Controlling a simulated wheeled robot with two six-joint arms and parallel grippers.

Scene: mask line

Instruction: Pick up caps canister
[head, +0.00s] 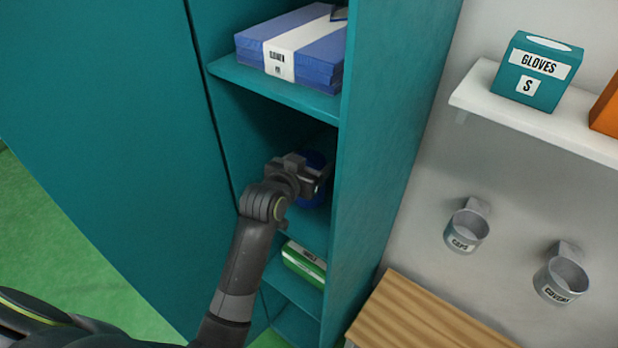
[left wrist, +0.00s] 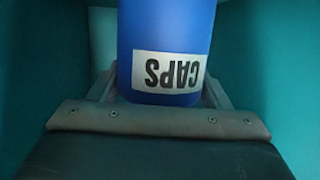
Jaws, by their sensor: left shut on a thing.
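The caps canister (left wrist: 165,35) is a blue cylinder with a white CAPS label, which reads upside down in the left wrist view. In the head view the canister (head: 315,190) is a dark blue shape on the middle level of the teal cabinet, mostly hidden by my gripper and in shadow. My left gripper (head: 318,178) reaches into that compartment and is shut on the canister. In the left wrist view the gripper (left wrist: 160,95) has a finger on each side of the canister. I cannot tell whether the canister touches the shelf. My right gripper is not in view.
The teal cabinet (head: 385,130) has a side wall close to the right of my gripper. Blue packs (head: 295,45) lie on the shelf above, a green box (head: 304,262) below. Wall cups (head: 466,232) (head: 561,280), a wooden bench top (head: 420,318) and a gloves box (head: 538,70) are at right.

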